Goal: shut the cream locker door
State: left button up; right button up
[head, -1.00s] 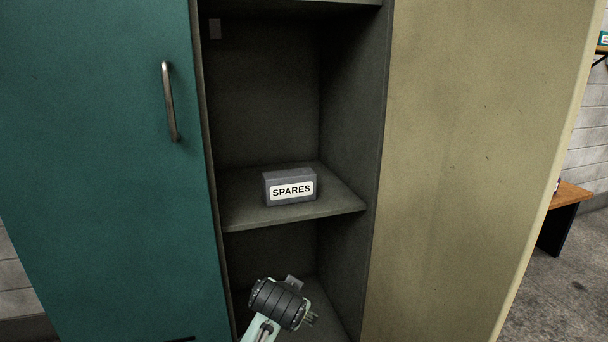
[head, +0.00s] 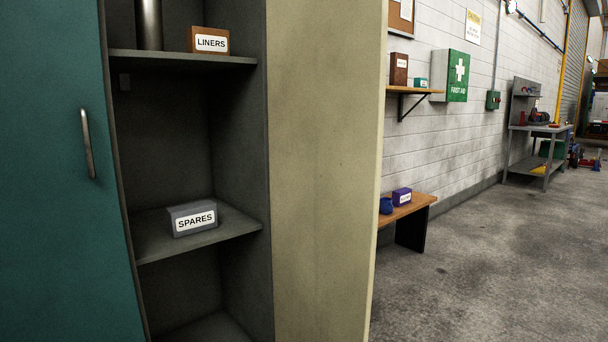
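The cream locker door (head: 322,170) stands open to the right of the locker's shelves, its face towards me and its outer edge on the right. The locker's dark inside (head: 165,120) is exposed beside it. A teal door (head: 60,190) with a metal bar handle covers the left part of the locker. Neither of my grippers shows in the head view now.
On the shelves are a grey SPARES box (head: 193,218), a LINERS box (head: 209,41) and a metal cylinder (head: 149,24). Right of the door are a wooden bench (head: 412,206) and a wall shelf (head: 420,91). The concrete floor (head: 500,270) at right is clear.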

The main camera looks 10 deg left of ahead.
aim_at(327, 66)
jog(key=k+u, duration=0.1)
jog(key=u, duration=1.35)
jog(key=l+u, duration=0.65)
jog(key=l, duration=0.15)
jog(key=k+l, duration=0.1)
jog(key=l, duration=2.05)
jog(key=k+l, duration=0.15)
jog(key=l, duration=0.95)
